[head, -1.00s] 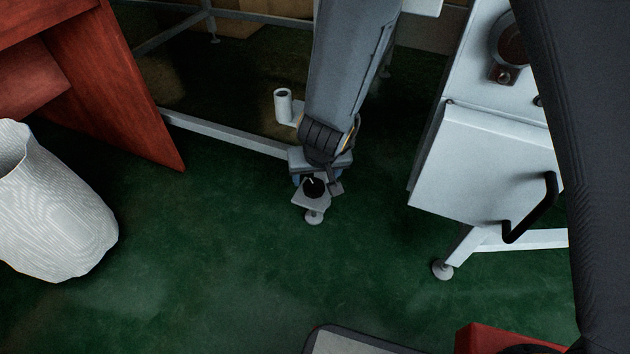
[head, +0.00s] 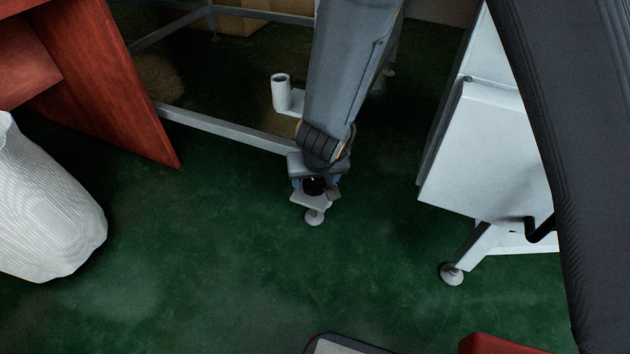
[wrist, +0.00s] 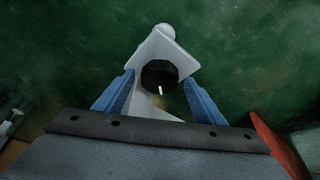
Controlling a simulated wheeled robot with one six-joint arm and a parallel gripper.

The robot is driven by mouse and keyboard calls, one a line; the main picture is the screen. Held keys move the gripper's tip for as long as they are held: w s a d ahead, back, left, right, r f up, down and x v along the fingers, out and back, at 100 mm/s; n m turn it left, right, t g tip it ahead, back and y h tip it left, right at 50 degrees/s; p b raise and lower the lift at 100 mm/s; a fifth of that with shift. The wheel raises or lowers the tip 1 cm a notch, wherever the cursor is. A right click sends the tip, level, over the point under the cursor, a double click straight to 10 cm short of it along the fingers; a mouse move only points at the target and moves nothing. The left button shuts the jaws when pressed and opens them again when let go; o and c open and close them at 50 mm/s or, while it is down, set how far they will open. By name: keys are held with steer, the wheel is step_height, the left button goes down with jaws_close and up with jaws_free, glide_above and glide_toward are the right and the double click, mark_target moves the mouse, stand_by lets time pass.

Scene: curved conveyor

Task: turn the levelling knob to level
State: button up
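The levelling knob (head: 314,188) is round and black. It sits on a pale grey bracket (head: 308,200) above a round levelling foot (head: 314,217). In the wrist view the knob (wrist: 158,72) shows a short white mark on its edge, pointing down the picture toward my palm. My gripper (wrist: 158,80) is open, with one blue finger on the left of the knob and one on the right. Gaps show between both fingers and the knob. In the head view my wrist hides part of the knob and the fingers.
A grey frame rail (head: 225,128) runs back left from the foot. A white cabinet (head: 485,150) stands to the right, with its own foot (head: 452,274). A red-brown wooden panel (head: 120,90) and white sack (head: 50,205) are at left.

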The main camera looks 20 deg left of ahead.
steer(key=c, duration=1)
steer(key=m+p, duration=0.1)
steer(key=p, duration=0.4)
steer(key=shift+s+r+h+p, duration=0.15)
steer(key=shift+r+h+p, duration=0.05)
steer(key=shift+h+p, duration=0.1)
steer(key=shift+m+p, duration=0.4)
steer(key=shift+p, duration=0.35)
steer(key=m+h+p, duration=0.1)
steer(key=m+p, duration=0.2)
steer(key=p, duration=0.8)
steer(key=shift+a, duration=0.2)
steer(key=m+h+p, duration=0.1)
steer(key=m+p, duration=0.1)
steer(key=p, duration=0.2)
steer(key=shift+a+f, duration=0.1)
steer(key=shift+a, duration=0.05)
steer(key=shift+f+m+h+p, duration=0.1)
steer(key=shift+m+h+p, duration=0.4)
steer(key=shift+m, duration=0.4)
steer(key=shift+a+m, duration=0.1)
steer(key=shift+m, duration=0.4)
